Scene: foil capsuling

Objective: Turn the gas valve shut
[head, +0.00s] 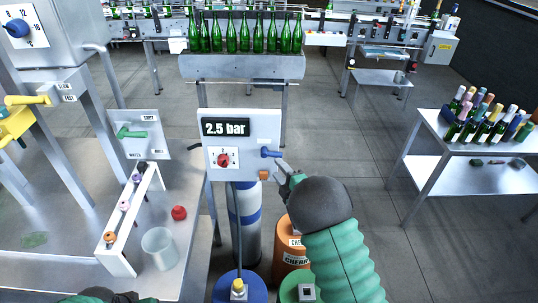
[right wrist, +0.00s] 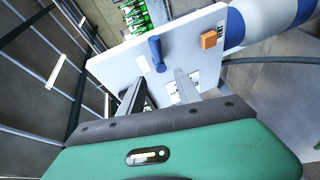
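A pale panel (head: 242,133) with a "2.5 bar" display (head: 225,128) stands in the middle of the head view. A blue lever (head: 271,153) sticks out near its right edge, roughly level; it also shows in the right wrist view (right wrist: 157,55). I take it for the gas valve handle. A red knob (head: 223,160) on a numbered dial sits to its left. My right gripper (head: 282,164) is just right of and below the lever. In the right wrist view its two fingers (right wrist: 157,90) are spread and empty, with the lever beyond them.
An orange block (head: 264,174) sits below the lever. A gas cylinder (head: 245,215) and an orange drum (head: 291,250) stand under the panel. A green lever (head: 131,132) is on another panel at left. A bottle cart (head: 433,151) stands right, with open floor before it.

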